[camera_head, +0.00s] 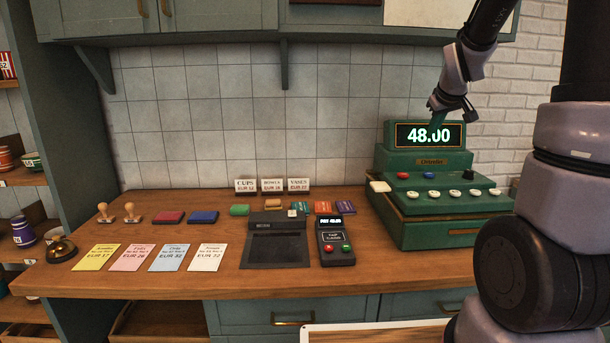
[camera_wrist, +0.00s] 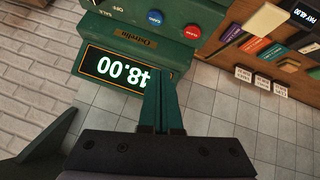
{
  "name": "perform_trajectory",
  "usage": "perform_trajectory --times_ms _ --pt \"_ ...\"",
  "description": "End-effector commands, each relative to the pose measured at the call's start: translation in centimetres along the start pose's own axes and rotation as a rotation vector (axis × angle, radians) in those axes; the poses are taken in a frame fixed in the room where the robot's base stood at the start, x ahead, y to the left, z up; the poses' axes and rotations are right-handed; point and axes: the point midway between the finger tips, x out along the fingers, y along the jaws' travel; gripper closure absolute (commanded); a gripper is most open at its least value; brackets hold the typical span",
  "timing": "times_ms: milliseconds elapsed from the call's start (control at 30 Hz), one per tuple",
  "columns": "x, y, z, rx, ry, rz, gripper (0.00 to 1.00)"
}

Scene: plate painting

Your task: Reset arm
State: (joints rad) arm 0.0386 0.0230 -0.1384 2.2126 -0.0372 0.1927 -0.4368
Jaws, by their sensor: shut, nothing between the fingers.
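My gripper (camera_head: 437,117) is raised in front of the green cash register (camera_head: 445,222), near its lit display (camera_head: 428,135) reading 48.00. In the wrist view my gripper (camera_wrist: 165,80) shows two green fingers close together, shut with nothing between them. The register display (camera_wrist: 115,76) appears upside down there, to the left of the fingers. The register has a row of white buttons plus red and blue ones on its sloped front.
Several coloured cards (camera_head: 130,257), wooden stamps (camera_head: 131,212), ink pads (camera_head: 203,217) and a bell (camera_head: 61,249) are at left. Price signs (camera_head: 272,186) stand behind.

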Motion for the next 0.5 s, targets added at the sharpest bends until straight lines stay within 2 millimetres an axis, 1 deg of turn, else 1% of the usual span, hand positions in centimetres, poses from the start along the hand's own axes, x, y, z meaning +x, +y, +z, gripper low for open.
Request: perform_trajectory --times_ms 33,67,100,167,200,267,300,400,500 --pt "-3.0 -1.0 0.1 0.06 0.006 -0.022 1.0" --pt "-4.5 -1.6 0.4 0.098 0.002 -0.037 1.0" --pt "-6.4 -2.4 0.9 0.147 -0.002 -0.056 1.0" --pt "-9.2 -3.8 1.8 0.218 -0.012 -0.087 1.0" --pt "-11.1 -4.7 2.4 0.264 -0.018 -0.106 1.0" --pt "-13.7 -6.0 3.6 0.332 -0.031 -0.136 1.0" --pt "-15.4 -7.0 4.4 0.375 -0.039 -0.156 1.0" --pt "-19.2 -9.2 6.8 0.476 -0.066 -0.202 1.0" --pt "-22.1 -11.1 9.1 0.556 -0.093 -0.238 1.0"
